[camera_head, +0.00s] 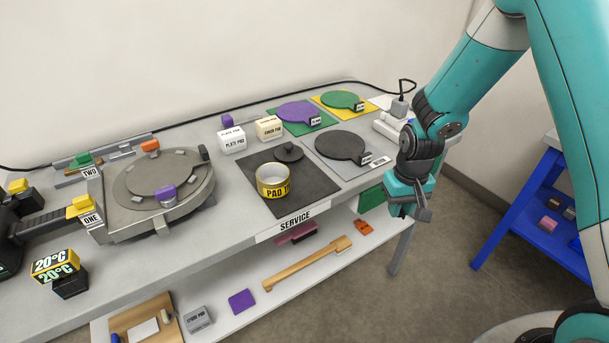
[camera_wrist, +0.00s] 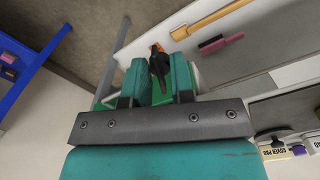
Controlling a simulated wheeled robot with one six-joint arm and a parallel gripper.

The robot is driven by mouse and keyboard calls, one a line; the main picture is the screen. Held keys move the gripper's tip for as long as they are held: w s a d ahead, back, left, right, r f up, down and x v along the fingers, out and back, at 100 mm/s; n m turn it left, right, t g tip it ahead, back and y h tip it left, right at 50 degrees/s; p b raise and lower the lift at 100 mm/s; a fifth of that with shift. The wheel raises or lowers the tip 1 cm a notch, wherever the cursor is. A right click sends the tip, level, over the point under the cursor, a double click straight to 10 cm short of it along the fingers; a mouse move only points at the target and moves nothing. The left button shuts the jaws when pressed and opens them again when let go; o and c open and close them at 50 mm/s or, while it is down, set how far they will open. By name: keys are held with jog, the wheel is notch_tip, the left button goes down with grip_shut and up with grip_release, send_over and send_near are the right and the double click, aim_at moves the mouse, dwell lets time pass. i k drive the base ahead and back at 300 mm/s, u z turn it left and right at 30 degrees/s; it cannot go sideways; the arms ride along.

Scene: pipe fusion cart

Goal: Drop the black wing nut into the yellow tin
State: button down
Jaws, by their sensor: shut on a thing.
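The yellow tin (camera_head: 274,190) stands upright and open on a dark mat of the bench, its label reading PAD. My gripper (camera_head: 408,207) is to the right of the tin, off the bench's right end and over the floor side. In the wrist view my gripper (camera_wrist: 158,82) is shut on a small black piece, the black wing nut (camera_wrist: 158,63), which shows between the teal fingers. In the head view I cannot make out the nut in the jaws.
A black lid (camera_head: 289,152) lies behind the tin. White and cream blocks (camera_head: 269,128) stand behind. A lower shelf (camera_head: 228,325) holds a wooden-handled tool (camera_head: 310,262). A blue cart (camera_head: 535,210) stands right.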

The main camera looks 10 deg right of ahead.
aim_at(279, 188)
jog(key=z, duration=0.65)
jog(key=k, duration=0.7)
jog(key=u, duration=0.85)
jog(key=i, duration=1)
jog(key=z, duration=0.05)
